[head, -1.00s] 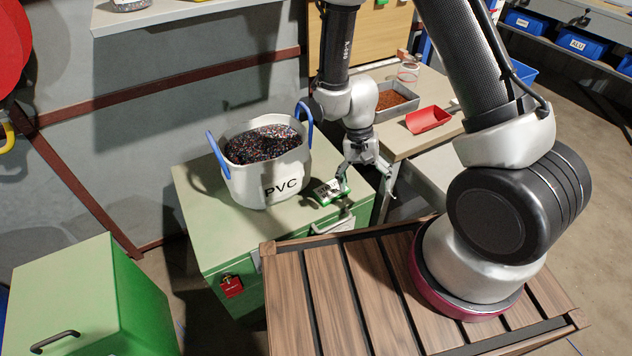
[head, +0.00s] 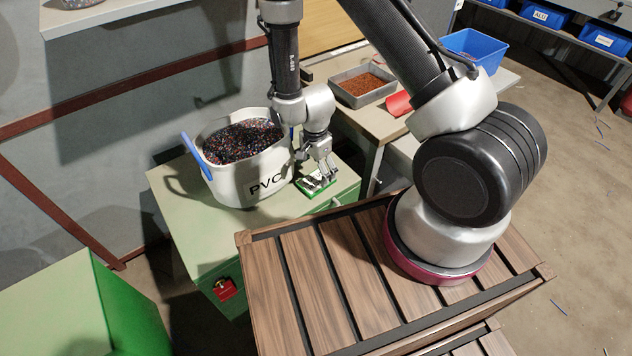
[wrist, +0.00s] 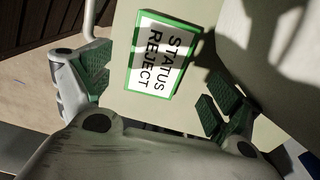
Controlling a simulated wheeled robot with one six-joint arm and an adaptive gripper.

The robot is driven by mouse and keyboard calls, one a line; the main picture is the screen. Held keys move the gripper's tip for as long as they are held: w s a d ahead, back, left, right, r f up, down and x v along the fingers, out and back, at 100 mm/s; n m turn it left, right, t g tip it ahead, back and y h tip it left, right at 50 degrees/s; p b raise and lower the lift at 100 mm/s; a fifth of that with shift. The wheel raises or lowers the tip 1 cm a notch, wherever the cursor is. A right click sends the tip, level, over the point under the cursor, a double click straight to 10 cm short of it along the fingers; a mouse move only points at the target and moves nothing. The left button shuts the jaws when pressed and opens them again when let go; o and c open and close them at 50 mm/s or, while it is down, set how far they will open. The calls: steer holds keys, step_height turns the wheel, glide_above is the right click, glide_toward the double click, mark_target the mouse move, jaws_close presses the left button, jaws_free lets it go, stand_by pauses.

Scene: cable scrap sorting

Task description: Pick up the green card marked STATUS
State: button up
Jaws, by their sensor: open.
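The green-bordered card (wrist: 162,55) marked STATUS REJECT lies on the pale green cabinet top, seen between my finger pads in the wrist view. In the head view the card (head: 312,186) is partly hidden under my gripper (head: 321,174), to the right of the PVC tub. My gripper (wrist: 160,95) is open, with one green-padded finger on either side of the card in the wrist view. The pads look apart from the card, and nothing is held. The remaining height above the card is hard to tell.
A white PVC tub (head: 226,176) of dark granules stands close beside the card, with blue handles. The green cabinet (head: 200,235) carries a red padlock (head: 225,289). A grey tray (head: 362,88) of copper granules and a blue bin (head: 474,48) sit on the bench behind.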

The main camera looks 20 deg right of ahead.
mark_target(316, 180)
steer(key=shift+s+d+f, duration=0.1)
steer(key=shift+f, duration=1.75)
steer(key=c, duration=1.1)
